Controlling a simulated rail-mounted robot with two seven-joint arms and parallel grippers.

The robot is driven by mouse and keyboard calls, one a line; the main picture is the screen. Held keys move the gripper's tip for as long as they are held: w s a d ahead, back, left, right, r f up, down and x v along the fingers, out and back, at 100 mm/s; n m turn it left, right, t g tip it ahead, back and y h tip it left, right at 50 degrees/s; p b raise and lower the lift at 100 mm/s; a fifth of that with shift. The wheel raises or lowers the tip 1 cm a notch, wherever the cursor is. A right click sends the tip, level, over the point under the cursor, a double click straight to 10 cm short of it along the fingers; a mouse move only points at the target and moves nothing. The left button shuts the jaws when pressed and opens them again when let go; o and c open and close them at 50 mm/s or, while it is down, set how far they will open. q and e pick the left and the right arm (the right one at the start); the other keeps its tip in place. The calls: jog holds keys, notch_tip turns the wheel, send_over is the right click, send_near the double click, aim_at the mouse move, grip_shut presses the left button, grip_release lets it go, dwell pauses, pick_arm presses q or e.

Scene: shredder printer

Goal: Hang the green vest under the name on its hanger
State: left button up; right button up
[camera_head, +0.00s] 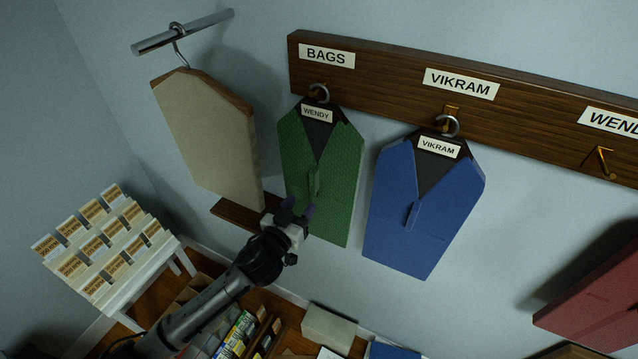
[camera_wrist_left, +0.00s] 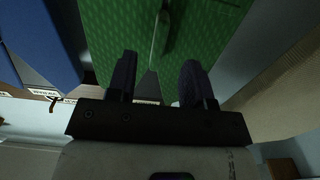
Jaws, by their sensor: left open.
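The green vest (camera_head: 335,190) hangs from a ring on the hook under the BAGS label (camera_head: 326,56), and its collar tag reads WENDY. It has a raised green tab on its front. The WENDY label (camera_head: 612,122) is at the right end of the board, with an empty brass hook (camera_head: 603,160) below it. My right gripper is not in view.
A blue vest (camera_head: 400,215) tagged VIKRAM hangs close to the right, under the VIKRAM label (camera_head: 461,83). A beige garment bag (camera_head: 210,135) hangs close on the left from a metal rod (camera_head: 182,32). A red object (camera_head: 590,312) is at lower right. A card rack (camera_head: 105,245) stands lower left.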

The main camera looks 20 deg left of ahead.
aim_at(312, 189)
pick_arm(q)
jog(key=shift+w+d+r+p, duration=0.1)
jog(key=shift+w+d+p, duration=0.2)
jog(key=shift+w, duration=1)
jog(key=shift+w+d+r+p, duration=0.1)
jog(key=shift+w+p, duration=0.3)
jog(key=shift+w, duration=0.9)
jog(key=shift+w+f, duration=0.1)
jog(key=shift+w, duration=0.35)
jog(key=c, duration=0.6)
grip_shut()
